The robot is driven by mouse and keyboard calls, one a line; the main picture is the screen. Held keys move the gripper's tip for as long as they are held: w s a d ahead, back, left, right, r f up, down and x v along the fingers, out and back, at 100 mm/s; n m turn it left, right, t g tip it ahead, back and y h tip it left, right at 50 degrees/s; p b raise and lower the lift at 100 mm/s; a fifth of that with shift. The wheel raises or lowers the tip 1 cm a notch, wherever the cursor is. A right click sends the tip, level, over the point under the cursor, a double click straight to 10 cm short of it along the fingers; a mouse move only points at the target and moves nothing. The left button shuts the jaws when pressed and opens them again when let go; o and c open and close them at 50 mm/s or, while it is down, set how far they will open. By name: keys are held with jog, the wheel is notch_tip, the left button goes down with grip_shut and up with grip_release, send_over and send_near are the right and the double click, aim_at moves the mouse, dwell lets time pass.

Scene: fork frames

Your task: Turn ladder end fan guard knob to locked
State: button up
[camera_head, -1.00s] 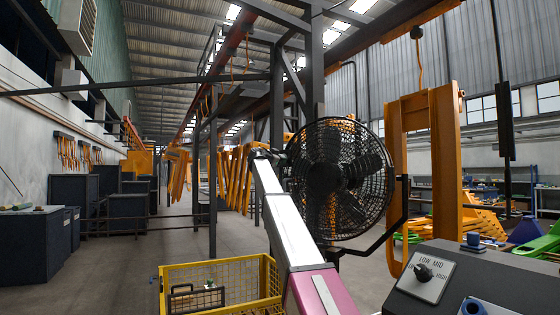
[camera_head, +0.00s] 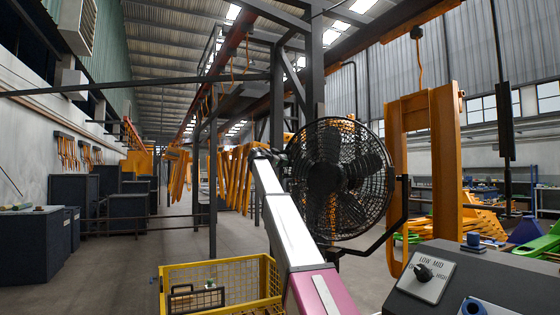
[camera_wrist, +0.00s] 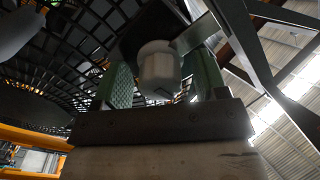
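The black fan (camera_head: 340,178) with its round wire guard stands at the middle of the head view, and my arm reaches up to the left edge of the guard. In the wrist view, a pale, rounded knob (camera_wrist: 159,68) sits between the two green-padded fingers of my gripper (camera_wrist: 164,74). Narrow gaps seem to show on both sides of the knob, so the fingers look open around it. Dark guard wires (camera_wrist: 60,65) fill the upper left of the wrist view. In the head view the knob and fingertips are too small and hidden to make out. No lock marking is readable.
A yellow wire basket (camera_head: 200,275) stands below my arm. A dark post (camera_head: 310,80) rises behind the fan, and an orange frame (camera_head: 445,170) stands to its right.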

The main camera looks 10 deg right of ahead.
jog(key=shift+s+a, duration=0.1)
jog(key=v, duration=1)
jog(key=shift+s+a, duration=0.2)
